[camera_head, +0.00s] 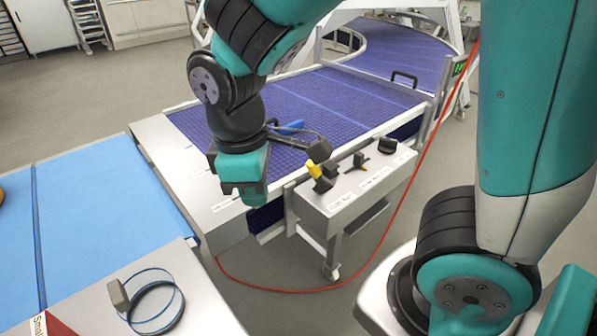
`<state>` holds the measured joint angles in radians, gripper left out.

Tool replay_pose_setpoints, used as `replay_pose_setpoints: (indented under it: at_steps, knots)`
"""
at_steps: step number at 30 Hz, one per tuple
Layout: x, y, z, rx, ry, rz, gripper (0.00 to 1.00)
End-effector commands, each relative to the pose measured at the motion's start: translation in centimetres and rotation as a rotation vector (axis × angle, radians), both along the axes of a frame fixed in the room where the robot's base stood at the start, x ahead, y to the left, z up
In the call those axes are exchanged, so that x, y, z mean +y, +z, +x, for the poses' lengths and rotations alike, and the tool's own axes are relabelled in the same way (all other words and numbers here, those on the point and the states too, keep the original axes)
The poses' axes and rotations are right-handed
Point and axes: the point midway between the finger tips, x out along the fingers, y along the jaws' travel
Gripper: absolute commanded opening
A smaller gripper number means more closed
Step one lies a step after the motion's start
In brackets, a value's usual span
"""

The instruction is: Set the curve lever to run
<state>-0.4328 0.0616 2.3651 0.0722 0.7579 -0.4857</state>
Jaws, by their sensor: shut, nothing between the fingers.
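A white control box (352,197) stands at the conveyor's near side. On its top are a yellow-tipped lever (315,171) with a dark base at the left, a black lever (359,161) in the middle and a black knob (388,146) at the right. Each has a small label at its front, too small to read, so I cannot tell which is the curve lever or its setting. My gripper (318,150) reaches in from the left, shut and empty, its dark end just above the yellow-tipped lever. I cannot tell whether they touch. My wrist hides part of the conveyor.
The purple-blue belt (340,95) runs behind the box to a curved section (405,55). A small green-lit sign (459,68) stands at the right. A red cable (400,215) hangs past the box to the floor. A blue-topped surface (90,215) and a looped blue strap (155,300) lie left.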

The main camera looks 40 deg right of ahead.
Motion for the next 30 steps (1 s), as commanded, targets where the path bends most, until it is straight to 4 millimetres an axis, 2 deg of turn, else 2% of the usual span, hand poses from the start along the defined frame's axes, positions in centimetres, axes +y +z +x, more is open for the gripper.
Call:
replay_pose_setpoints:
  at_steps: [1,6,10,15,20,30]
  knots:
    - [-0.5,-1.9,1.7,0.026,0.077,-0.114,0.00]
    - [-2.6,-5.6,6.3,0.128,0.340,-0.518,0.00]
    - [-3.0,-7.0,7.8,0.237,0.496,-0.784,0.00]
    - [-2.5,-7.4,8.2,0.354,0.603,-1.008,0.00]
    - [-2.3,-7.4,8.1,0.401,0.634,-1.088,0.00]
    - [-2.4,-7.4,8.1,0.406,0.635,-1.093,0.00]
